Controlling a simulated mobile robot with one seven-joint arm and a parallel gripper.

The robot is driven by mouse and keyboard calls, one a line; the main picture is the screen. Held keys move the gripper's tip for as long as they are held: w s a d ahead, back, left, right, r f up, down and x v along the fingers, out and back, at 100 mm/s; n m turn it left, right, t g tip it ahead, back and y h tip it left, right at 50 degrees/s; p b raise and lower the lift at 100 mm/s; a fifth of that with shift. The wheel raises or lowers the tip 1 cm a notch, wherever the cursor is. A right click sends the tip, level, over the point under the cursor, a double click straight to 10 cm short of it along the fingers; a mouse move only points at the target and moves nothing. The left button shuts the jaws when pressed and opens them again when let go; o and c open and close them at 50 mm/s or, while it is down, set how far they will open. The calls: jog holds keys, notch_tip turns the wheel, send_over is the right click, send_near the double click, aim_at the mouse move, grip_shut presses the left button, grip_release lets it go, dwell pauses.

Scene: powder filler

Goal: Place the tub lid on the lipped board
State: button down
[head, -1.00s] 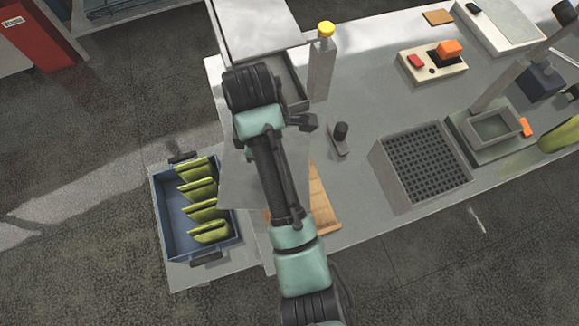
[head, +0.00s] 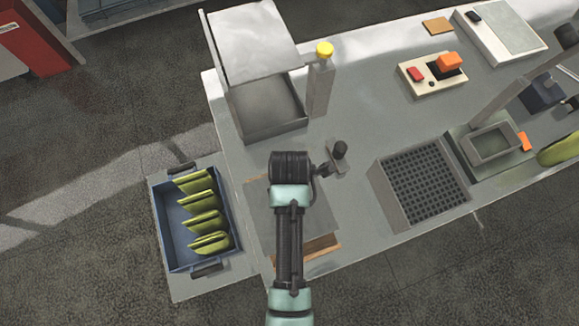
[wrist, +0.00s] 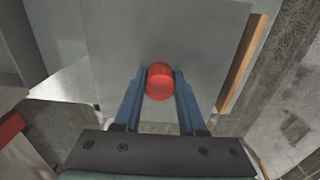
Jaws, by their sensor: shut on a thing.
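The tub lid (head: 258,212) is a flat grey plate with a red knob (wrist: 160,84). My gripper (wrist: 160,76) is shut on the knob, its blue fingers on either side. In the head view the lid lies under my arm, over the wooden lipped board (head: 322,246). The board shows along the lid's front edge, with a sliver at the back left. In the wrist view the board's wooden edge (wrist: 241,68) runs along the right side of the lid. I cannot tell whether the lid touches the board. My arm hides the knob and fingers in the head view.
A blue crate (head: 232,190) with several green scoop-like things stands at the left. An open grey tub (head: 266,105) and a yellow-topped post (head: 321,85) stand behind. A small black-knobbed piece (head: 339,152) and a grated box (head: 385,185) are to the right.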

jog(key=shift+f, duration=1.65)
jog(key=shift+f, duration=0.2)
jog(key=shift+c, duration=2.4)
grip_release()
